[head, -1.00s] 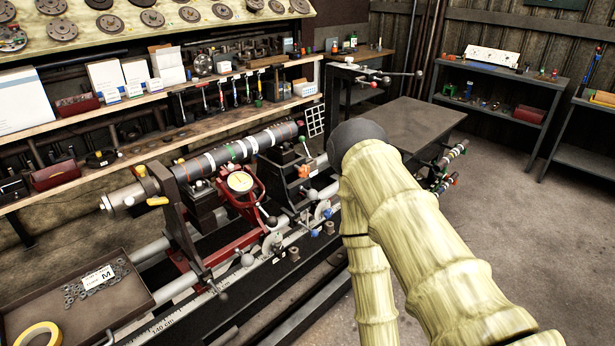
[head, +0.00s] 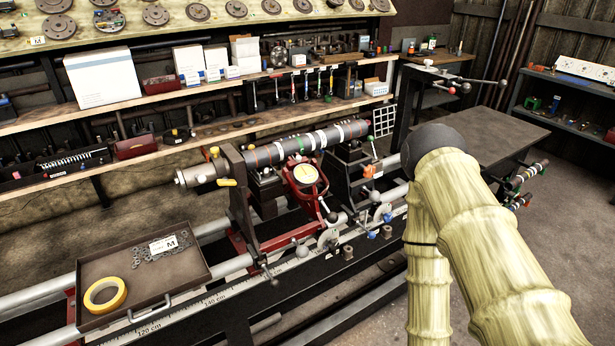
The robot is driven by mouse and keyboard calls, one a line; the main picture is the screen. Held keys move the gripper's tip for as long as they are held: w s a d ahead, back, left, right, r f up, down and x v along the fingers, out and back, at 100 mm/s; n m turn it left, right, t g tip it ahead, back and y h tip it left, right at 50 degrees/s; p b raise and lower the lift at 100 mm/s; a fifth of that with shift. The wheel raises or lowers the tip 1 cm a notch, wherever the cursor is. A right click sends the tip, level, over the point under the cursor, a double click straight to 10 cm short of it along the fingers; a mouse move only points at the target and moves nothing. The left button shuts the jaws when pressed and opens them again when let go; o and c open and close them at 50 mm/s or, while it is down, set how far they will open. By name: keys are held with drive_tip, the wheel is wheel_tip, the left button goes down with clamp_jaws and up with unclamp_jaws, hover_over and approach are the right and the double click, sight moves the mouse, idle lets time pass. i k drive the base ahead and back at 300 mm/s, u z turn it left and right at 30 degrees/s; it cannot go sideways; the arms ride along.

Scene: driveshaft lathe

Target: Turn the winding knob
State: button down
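The lathe bench carries a long dark driveshaft (head: 290,147) with coloured bands, lying level across its supports. I cannot tell which one is the winding knob. My arm, pale yellow and segmented with a dark rounded joint, rises at the right of the rail. My gripper is not visible.
A grey tray (head: 205,271) with washers and a yellow tape roll (head: 105,294) sits on the rails at left. Shelves (head: 160,146) with boxes and tools run behind. A dark table (head: 480,130) stands behind my arm. Bare floor (head: 580,240) lies at right.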

sight(368, 170)
drive_tip(key=k, duration=0.5)
drive_tip(key=z, duration=1.3)
drive_tip(key=i, duration=0.75)
drive_tip(key=u, duration=1.6)
